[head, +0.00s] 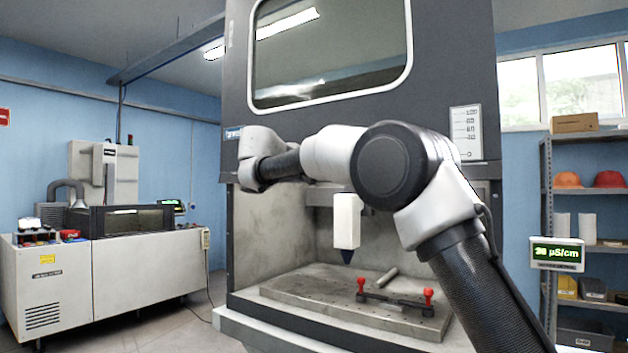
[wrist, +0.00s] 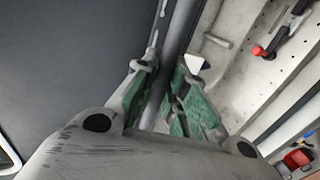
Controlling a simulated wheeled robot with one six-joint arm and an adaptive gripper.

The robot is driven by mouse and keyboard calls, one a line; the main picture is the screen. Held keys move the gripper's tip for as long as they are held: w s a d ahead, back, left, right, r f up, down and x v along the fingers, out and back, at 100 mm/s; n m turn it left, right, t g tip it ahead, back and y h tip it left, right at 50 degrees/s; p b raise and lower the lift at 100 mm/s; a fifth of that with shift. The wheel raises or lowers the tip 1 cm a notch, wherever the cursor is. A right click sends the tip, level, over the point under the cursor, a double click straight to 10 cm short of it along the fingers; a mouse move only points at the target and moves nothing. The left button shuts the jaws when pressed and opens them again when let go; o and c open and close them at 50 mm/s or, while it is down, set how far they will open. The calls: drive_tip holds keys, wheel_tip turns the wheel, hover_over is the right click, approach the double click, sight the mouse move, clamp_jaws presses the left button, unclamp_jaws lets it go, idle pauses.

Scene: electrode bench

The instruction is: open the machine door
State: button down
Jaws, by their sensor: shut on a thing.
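The machine door (head: 300,118) is a dark grey panel with a pale-framed window. It stands raised, with the work chamber visible below its lower edge. In the wrist view the door (wrist: 75,60) fills the left side as a dark surface. A grey handle bar (wrist: 180,32) runs along its edge. My gripper (wrist: 167,78) has its green-padded fingers on either side of this bar and is shut on it. In the head view my arm crosses in front of the door's lower part, and the fingers cannot be made out.
Inside the chamber, a white tool head (head: 346,220) with a dark tip hangs above a perforated bed (head: 290,291). A clamp bar with red knobs (head: 428,297) and a loose grey rod (head: 388,277) lie there. A shelf unit (head: 547,220) stands right, another machine (head: 140,268) left.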

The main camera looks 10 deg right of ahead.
drive_tip(key=c, duration=1.5)
unclamp_jaws()
drive_tip(key=shift+o, duration=0.2)
drive_tip(key=shift+s+a, duration=0.1)
drive_tip(key=v, duration=1.1)
drive_tip(key=shift+s+a+r, duration=0.2)
drive_tip(key=shift+s+a, duration=0.05)
